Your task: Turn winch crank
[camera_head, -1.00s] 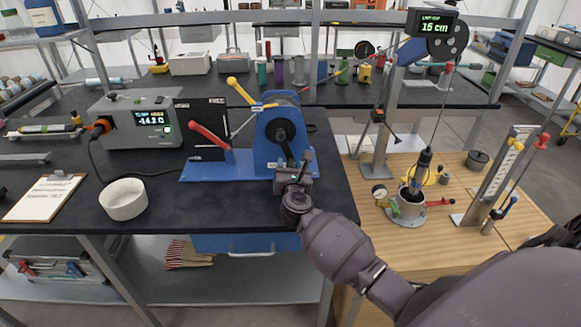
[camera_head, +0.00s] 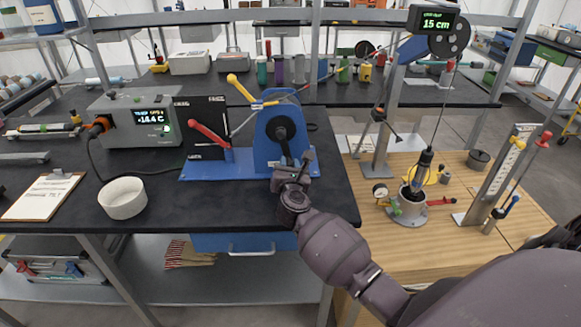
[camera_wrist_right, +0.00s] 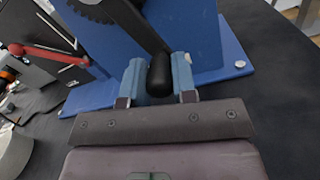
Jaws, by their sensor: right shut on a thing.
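The blue winch (camera_head: 262,142) stands on its blue base plate on the black bench. Its black crank hub (camera_head: 281,128) faces me, and the crank arm points down. My right gripper (camera_head: 292,168) is at the lower end of the crank. In the right wrist view its fingers (camera_wrist_right: 159,80) are on either side of the black crank handle (camera_wrist_right: 160,72), shut on it. A display (camera_head: 438,22) at the upper right reads 15 cm. Below it a cable runs down to a dark hanging piece (camera_head: 424,165) over a grey cup-shaped base (camera_head: 410,203). My left gripper is not in view.
A red lever (camera_head: 208,133) and a yellow lever (camera_head: 239,88) rise left of the winch. A grey temperature box (camera_head: 139,122), a white bowl (camera_head: 123,198) and a clipboard (camera_head: 43,196) are further left. The wooden table (camera_head: 380,255) lies to the right.

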